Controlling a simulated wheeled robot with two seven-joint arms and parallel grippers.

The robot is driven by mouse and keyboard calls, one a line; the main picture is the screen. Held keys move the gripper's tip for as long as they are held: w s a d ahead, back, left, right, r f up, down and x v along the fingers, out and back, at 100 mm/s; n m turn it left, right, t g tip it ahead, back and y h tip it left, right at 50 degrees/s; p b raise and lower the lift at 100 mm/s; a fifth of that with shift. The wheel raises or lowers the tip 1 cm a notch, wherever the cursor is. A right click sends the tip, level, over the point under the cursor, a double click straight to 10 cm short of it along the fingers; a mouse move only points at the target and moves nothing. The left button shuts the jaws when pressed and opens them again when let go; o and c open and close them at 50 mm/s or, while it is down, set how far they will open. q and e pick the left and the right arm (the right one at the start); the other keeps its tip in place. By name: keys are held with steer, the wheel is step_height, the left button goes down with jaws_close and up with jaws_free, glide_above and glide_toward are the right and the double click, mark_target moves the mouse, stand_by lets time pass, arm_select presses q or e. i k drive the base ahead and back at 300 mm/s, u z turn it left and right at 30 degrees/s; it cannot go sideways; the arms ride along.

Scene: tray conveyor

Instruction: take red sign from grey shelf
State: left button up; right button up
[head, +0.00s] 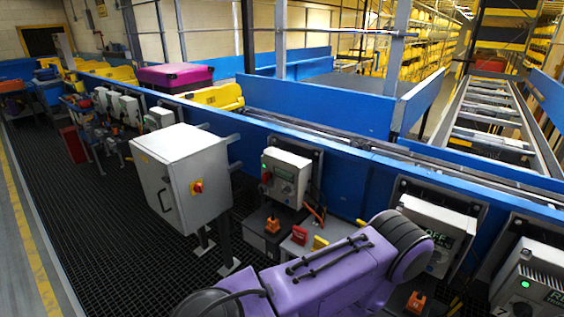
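A small red piece (299,235) sits on a light grey ledge or box (291,250) below a control box, close to a small yellow piece (319,242). It may be the red sign; its face is too small to read. A larger red panel or box (73,145) stands low on the dark grating at the far left, and I cannot tell whether it is a sign. A purple arm link of mine crosses the bottom middle, to the right of and below the small red piece. Neither gripper is in view.
A grey cabinet (182,178) stands on legs left of centre. Control boxes (287,176) line the blue conveyor side (318,110). A magenta case (175,76) lies on the conveyor at the back. The dark grating (90,240) is free at the lower left.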

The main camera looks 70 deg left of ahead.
mark_target(300, 235)
steer(key=u, duration=1.6)
steer(key=i, duration=1)
